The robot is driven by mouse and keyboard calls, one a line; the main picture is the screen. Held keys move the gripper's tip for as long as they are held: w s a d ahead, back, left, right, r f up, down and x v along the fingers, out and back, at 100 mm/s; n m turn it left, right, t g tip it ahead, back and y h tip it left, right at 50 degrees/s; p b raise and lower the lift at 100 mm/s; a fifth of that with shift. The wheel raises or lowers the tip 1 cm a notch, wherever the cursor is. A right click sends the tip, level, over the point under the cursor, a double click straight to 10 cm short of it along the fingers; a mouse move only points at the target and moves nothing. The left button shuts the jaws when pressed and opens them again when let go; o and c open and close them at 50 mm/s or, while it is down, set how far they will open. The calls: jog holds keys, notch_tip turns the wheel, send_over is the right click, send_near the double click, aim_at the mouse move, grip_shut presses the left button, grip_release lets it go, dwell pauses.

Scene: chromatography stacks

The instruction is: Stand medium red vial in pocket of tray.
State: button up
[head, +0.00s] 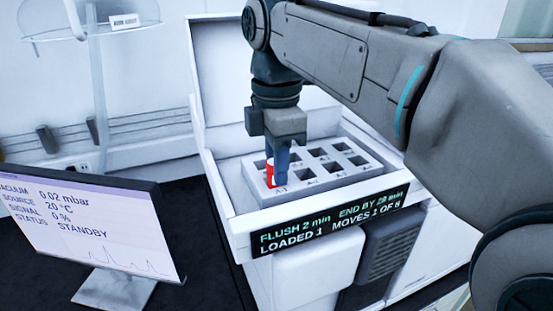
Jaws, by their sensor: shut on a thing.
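The red vial (270,180) is in the head view, upright, at the front-left pocket of the grey tray (330,185). Its lower end meets the tray there; I cannot tell how deep it sits. My gripper (279,166) points down over that corner and is shut on the vial, with a finger covering its right side. Several other pockets of the tray look empty and dark. The tray lies inside an open white instrument box (222,192).
The raised lid (215,80) stands behind the tray. A front panel (335,220) reads "LOADED 1". A monitor (85,225) showing "STANDBY" stands at left on the dark bench (205,255). My arm crosses the upper right above the box.

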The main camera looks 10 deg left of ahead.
jog(key=shift+f, duration=0.1)
jog(key=o, duration=1.5)
jog(key=shift+c, duration=0.2)
notch_tip(320, 180, up, 7)
jog(key=p, duration=0.7)
